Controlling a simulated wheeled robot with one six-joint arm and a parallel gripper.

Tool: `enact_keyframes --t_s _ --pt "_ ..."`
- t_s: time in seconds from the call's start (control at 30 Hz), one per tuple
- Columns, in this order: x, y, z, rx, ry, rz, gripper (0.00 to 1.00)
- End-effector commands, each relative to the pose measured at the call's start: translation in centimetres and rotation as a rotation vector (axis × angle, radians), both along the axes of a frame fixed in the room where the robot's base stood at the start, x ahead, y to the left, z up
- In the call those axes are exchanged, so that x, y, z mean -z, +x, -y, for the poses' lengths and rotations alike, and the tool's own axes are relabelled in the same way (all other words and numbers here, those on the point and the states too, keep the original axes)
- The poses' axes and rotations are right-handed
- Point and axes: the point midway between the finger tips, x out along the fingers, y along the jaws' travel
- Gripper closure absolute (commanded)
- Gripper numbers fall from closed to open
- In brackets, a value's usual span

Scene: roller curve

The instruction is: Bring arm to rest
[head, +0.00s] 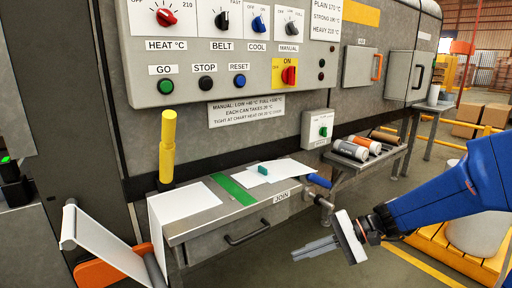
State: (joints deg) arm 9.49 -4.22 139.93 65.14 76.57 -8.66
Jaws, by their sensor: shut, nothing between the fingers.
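My blue arm reaches in from the right in the head view. My gripper (300,253) is at its end, a pale plate with grey fingers pointing left. The fingers are shut with nothing between them. They show over open floor, in front of and right of the table marked JOIN (188,230), and look apart from it. The gripper is tilted.
The table carries white sheets (280,170), a green strip (233,189) and a small green block (262,170). A control panel (225,85) stands behind. A side rack (375,160) holds several cans. A yellow post (168,145) rises at left.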

Motion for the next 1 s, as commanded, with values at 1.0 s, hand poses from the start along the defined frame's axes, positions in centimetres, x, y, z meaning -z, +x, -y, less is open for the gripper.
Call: enact_keyframes --t_s 1.0 --pt "-0.6 -14.9 13.7 -0.347 -1.049 0.602 1.0"
